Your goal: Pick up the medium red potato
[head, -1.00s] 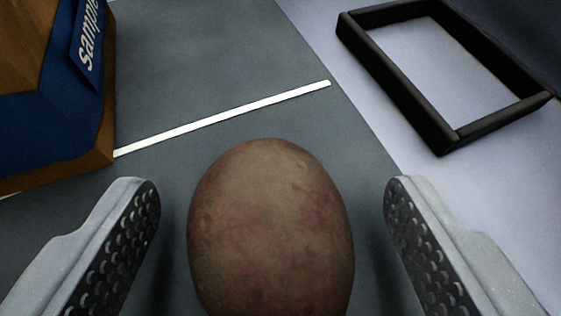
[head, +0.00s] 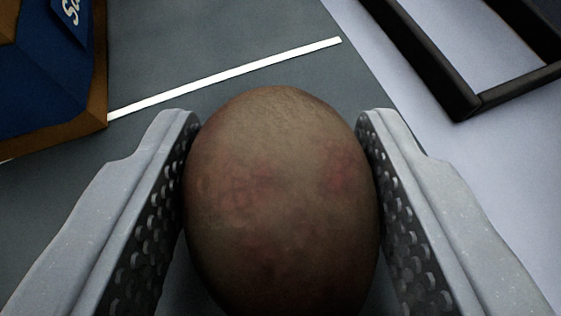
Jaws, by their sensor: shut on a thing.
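A brown potato with reddish patches (head: 282,195) fills the lower middle of the head view. My gripper (head: 280,125) has one finger on each side of it, and both textured pads press against its sides. The gripper is shut on the potato. The potato's lower end is cut off by the bottom of the picture. I cannot tell whether it still rests on the grey surface.
A blue and brown box (head: 50,85) with a label stands at the upper left. A white line (head: 225,77) crosses the grey surface (head: 220,35) beyond the potato. A black open frame (head: 430,65) lies on the pale surface (head: 425,150) at the right.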

